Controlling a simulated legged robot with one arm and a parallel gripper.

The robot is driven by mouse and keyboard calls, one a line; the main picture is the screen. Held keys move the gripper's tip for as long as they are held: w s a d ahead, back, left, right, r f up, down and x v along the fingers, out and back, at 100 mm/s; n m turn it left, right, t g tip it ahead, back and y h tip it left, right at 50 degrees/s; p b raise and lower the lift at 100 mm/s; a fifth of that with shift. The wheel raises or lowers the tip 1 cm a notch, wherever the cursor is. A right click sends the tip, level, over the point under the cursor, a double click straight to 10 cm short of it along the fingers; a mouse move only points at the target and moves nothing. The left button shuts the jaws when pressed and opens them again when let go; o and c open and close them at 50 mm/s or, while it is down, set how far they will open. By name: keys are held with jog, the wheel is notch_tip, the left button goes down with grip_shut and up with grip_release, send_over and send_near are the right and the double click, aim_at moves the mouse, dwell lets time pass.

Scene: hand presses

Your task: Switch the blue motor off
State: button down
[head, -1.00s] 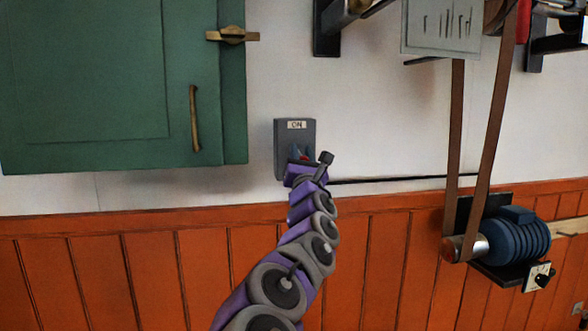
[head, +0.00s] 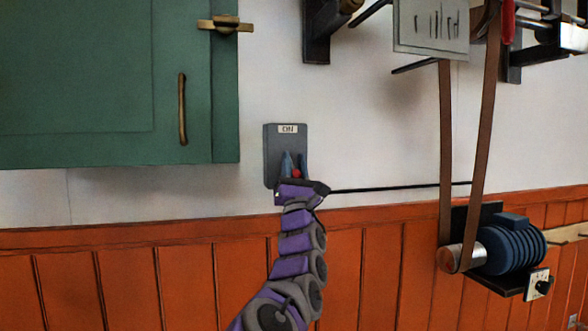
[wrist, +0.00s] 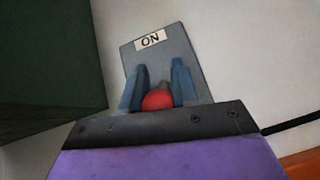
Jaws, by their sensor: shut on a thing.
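The blue motor (head: 513,246) sits on a bracket at the right in the head view, with a belt pulley at its left end. A grey switch box (head: 286,138) with an ON label is on the wall left of the motor; it also fills the middle of the wrist view (wrist: 165,62). My gripper (head: 295,164) is at the lower half of this box. Its two blue-grey fingers stand on either side of a red lever knob (wrist: 158,100) and are shut on it. The lever's lower part is hidden behind my gripper.
A black cable (head: 400,188) runs along the wall from the box toward the motor. A green cabinet (head: 120,90) is close on the left. Brown belts (head: 446,150) rise from the motor. A small dial plate (head: 538,284) is below the motor.

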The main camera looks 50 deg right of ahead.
jog(key=shift+w+d+f, duration=0.15)
jog(key=shift+f, duration=0.25)
jog(key=c, duration=1.3)
grip_release()
jog(key=o, duration=0.4)
jog(key=shift+w, duration=0.2)
jog(key=shift+s+r, duration=0.1)
jog(key=shift+s, duration=0.05)
jog(key=shift+v, duration=0.9)
jog(key=v, duration=1.5)
jog(key=shift+s+f+p, duration=0.1)
jog(key=shift+f+p, duration=0.2)
